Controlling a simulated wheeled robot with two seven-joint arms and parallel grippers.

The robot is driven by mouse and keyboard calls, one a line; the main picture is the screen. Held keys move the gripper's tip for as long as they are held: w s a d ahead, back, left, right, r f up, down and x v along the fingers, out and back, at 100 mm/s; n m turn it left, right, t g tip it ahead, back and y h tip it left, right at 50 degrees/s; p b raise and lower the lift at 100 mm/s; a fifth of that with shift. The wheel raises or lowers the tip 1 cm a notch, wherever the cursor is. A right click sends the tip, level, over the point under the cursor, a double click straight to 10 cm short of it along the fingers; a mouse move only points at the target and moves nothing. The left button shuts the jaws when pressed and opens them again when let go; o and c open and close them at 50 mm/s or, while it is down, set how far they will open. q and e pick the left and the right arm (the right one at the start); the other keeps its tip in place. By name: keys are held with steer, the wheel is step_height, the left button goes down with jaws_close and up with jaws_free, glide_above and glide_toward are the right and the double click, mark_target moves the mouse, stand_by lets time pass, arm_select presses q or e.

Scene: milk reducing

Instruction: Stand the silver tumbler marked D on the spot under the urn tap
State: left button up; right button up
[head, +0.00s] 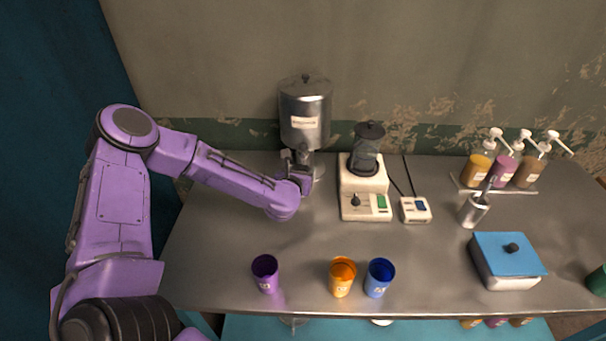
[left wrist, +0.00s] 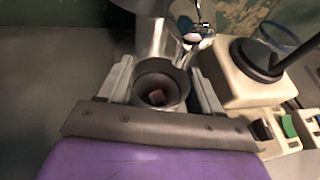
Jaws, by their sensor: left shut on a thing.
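The silver urn (head: 304,110) stands at the back of the counter. Its shiny tap (left wrist: 196,38) shows in the left wrist view, just beyond the tumbler. My left gripper (head: 300,165) is low in front of the urn, by its tap. In the left wrist view the gripper (left wrist: 161,88) is shut on a silver tumbler (left wrist: 160,104), with a finger on each side. The tumbler is open at the top and has a small reddish patch inside. Its letter is not visible, and the spot under the tap is hidden. My right gripper is not in view.
A white blender base (head: 364,184) stands close to the right of the gripper. Purple (head: 265,273), orange (head: 342,277) and blue (head: 379,278) tumblers stand near the front edge. Pump bottles (head: 503,170), a metal cup (head: 473,211) and a blue-lidded box (head: 507,260) are at right. The counter's left is clear.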

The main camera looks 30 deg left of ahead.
arm_select(q)
steer(key=shift+w+d, duration=0.25)
steer(key=shift+d, duration=0.25)
steer(key=shift+f+p, duration=0.4)
steer(key=shift+f, duration=0.2)
steer(key=shift+a+f, duration=0.1)
steer(key=shift+f, duration=0.1)
steer(key=shift+f+b, duration=0.25)
steer(key=shift+b, duration=0.15)
steer(key=o, duration=1.2)
steer(key=shift+r, duration=0.1)
steer(key=shift+c, duration=0.2)
